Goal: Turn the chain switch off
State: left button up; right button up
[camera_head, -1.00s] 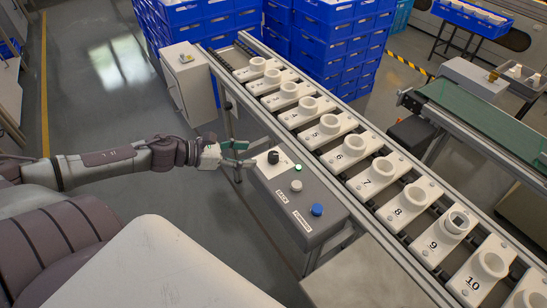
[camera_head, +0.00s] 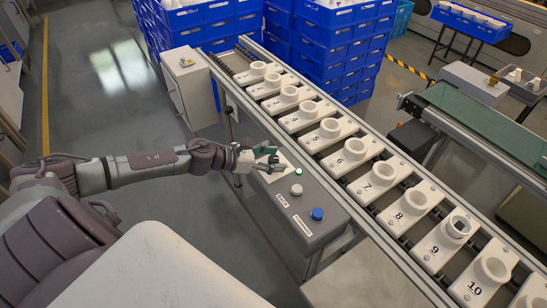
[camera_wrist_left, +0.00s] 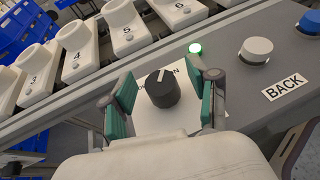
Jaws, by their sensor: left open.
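The chain switch is a black rotary knob (camera_wrist_left: 163,88) with a white pointer line, on a white plate on the grey control box (camera_head: 317,218). In the left wrist view its pointer is turned up and slightly right, and the plate's lettering is partly covered. My left gripper (camera_head: 272,159) is open over the knob. In the left wrist view its green-padded fingers (camera_wrist_left: 166,100) stand on both sides of the knob, with gaps. In the head view the gripper hides the knob. A green lamp (camera_head: 298,171) glows beside it. My right gripper is not in view.
The box also carries a white button (camera_head: 296,190) labelled BACK and a blue button (camera_head: 317,213). A conveyor with numbered white sockets (camera_head: 354,150) runs alongside. Blue crates (camera_head: 325,45) are stacked behind. A grey cabinet (camera_head: 190,88) stands at the conveyor's far end.

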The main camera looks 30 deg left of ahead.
pick_arm(q)
grip_shut()
jog(key=shift+r+n+t+p, duration=0.2)
jog(key=shift+n+t+p, duration=0.1)
jog(key=shift+p, duration=0.3)
jog(key=n+t+y+p, duration=0.1)
jog(key=n+y+p, duration=0.3)
jog(key=p, duration=0.1)
jog(key=n+y+p, duration=0.4)
jog(key=y+p, duration=0.1)
jog(key=p, duration=0.1)
jog(key=shift+d+t+y+p, duration=0.15)
jog(key=shift+t+y+p, duration=0.15)
jog(key=shift+t, duration=0.1)
jog(key=n+g+y+p, duration=0.1)
jog(key=n+y, duration=0.2)
jog(key=shift+y+p, duration=0.3)
jog(key=shift+p, duration=0.1)
jog(key=shift+f+n+g+y+p, duration=0.15)
jog(key=shift+n+g+y+p, duration=0.15)
jog(key=shift+n+y, duration=0.9)
jog(key=shift+n, duration=0.1)
